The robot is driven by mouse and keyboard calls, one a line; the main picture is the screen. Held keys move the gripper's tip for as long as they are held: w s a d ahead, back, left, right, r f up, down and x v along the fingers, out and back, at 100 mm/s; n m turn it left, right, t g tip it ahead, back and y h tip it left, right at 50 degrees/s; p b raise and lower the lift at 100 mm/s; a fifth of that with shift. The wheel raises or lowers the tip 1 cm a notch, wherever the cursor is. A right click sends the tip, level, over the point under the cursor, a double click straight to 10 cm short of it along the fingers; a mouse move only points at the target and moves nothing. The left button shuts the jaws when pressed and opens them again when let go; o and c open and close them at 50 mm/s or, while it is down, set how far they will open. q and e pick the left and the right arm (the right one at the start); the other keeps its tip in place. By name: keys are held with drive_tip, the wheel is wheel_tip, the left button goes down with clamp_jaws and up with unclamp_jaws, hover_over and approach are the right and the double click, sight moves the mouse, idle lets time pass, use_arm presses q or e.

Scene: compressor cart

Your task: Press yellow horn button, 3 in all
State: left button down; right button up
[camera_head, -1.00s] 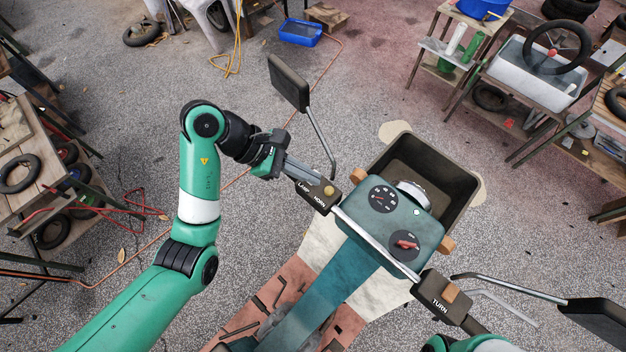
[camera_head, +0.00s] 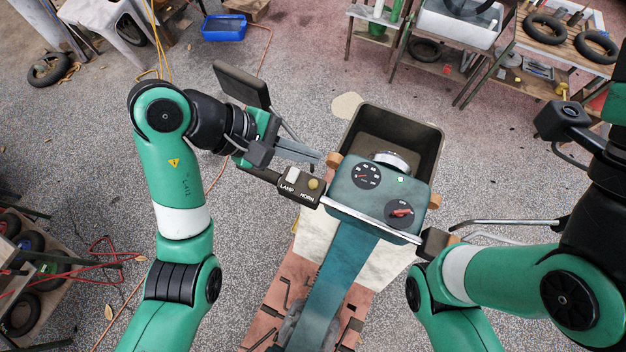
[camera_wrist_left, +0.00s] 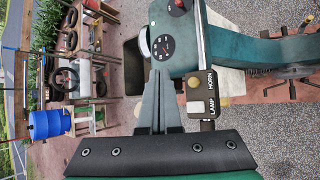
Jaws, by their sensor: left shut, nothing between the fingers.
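The yellow horn button (camera_head: 314,184) sits on a dark switch box marked LAMP and HORN, on the left end of the cart's handlebar. It also shows uncovered in the left wrist view (camera_wrist_left: 196,81). A pale lamp button (camera_head: 292,173) is beside it. My left gripper (camera_head: 320,157) is shut and empty, its tips beyond the switch box and apart from the horn button in the picture. In the left wrist view its fingers (camera_wrist_left: 160,76) point past the button, to its left. My right arm is at the right; its fingers cannot be made out.
The teal console (camera_head: 376,190) with gauges and a red knob is right of the switch box. A mirror (camera_head: 242,84) stands close behind my left wrist. A dark open bin (camera_head: 433,140) is behind the console. Shelves and tyres stand farther back.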

sight(313, 184)
use_arm(q)
wheel_tip(313, 184, down, 8)
drive_tip(key=b, duration=0.6)
drive_tip(key=shift+f, duration=0.1)
idle(1.6)
drive_tip(key=shift+f+b, duration=0.35)
drive_tip(key=shift+b, duration=0.05)
drive_tip(key=shift+f+b, duration=0.45)
drive_tip(key=shift+f, duration=0.05)
idle(0.4)
drive_tip(key=shift+r, duration=0.1)
drive_tip(key=shift+r+p, duration=0.6)
drive_tip(key=shift+r, duration=0.2)
drive_tip(key=shift+r, duration=0.1)
